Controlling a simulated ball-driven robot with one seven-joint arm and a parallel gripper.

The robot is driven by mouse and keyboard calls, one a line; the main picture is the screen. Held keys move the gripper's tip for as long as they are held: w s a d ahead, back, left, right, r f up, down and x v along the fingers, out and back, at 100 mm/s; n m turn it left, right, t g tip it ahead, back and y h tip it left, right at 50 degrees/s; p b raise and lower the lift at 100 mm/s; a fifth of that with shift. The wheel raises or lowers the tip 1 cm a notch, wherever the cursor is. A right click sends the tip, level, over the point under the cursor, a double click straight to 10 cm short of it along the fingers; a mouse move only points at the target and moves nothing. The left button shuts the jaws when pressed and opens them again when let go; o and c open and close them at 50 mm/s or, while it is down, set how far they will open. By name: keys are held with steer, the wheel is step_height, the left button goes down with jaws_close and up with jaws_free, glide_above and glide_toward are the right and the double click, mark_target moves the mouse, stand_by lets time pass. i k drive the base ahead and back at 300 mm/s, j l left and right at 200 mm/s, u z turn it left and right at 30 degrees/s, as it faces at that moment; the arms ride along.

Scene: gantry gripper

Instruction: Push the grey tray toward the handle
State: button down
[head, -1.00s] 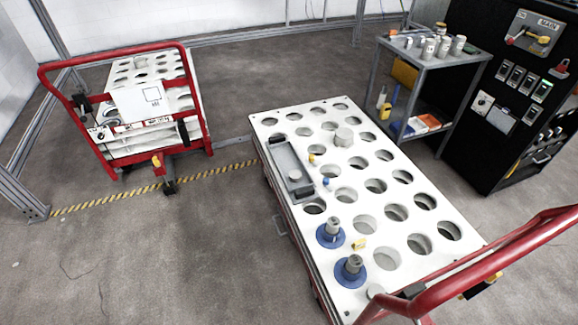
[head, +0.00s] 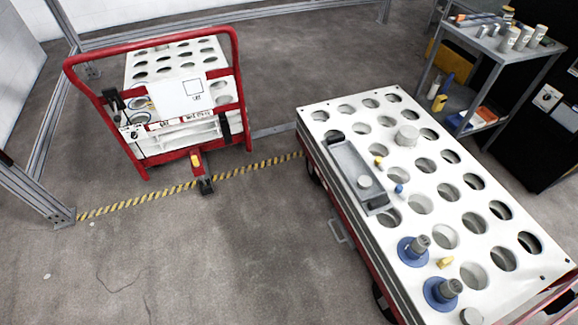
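The grey tray (head: 348,162) is a long, shallow rectangle lying along the left edge of the white cart top (head: 462,262). A small light-grey round piece (head: 364,182) sits in its near half. The cart's red handle (head: 562,294) shows only in part at the bottom right corner; the rest is cut off by the picture edge. The tray lies toward the far end of the cart, well apart from this handle. My gripper is not in view.
Two blue-based knobs (head: 413,250), small yellow and blue pegs and a grey cylinder (head: 407,136) stand on the holed top. A second red-handled cart (head: 165,100) stands left. A grey shelf table (head: 500,50) stands at the right. Floor between the carts is clear.

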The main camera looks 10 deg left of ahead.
mark_target(349, 163)
steer(key=i+j+u, duration=0.3)
steer(key=i+u, duration=0.15)
steer(key=i+j+u, duration=0.1)
steer(key=i+u, duration=0.35)
steer(key=i+j+z, duration=0.1)
steer(key=i+z, duration=0.35)
steer(key=i+j+z, duration=0.3)
steer(key=i+z, duration=0.15)
steer(key=i+j+z, duration=0.85)
steer(key=j, duration=0.2)
steer(key=k+l, duration=0.05)
steer(key=k, duration=0.05)
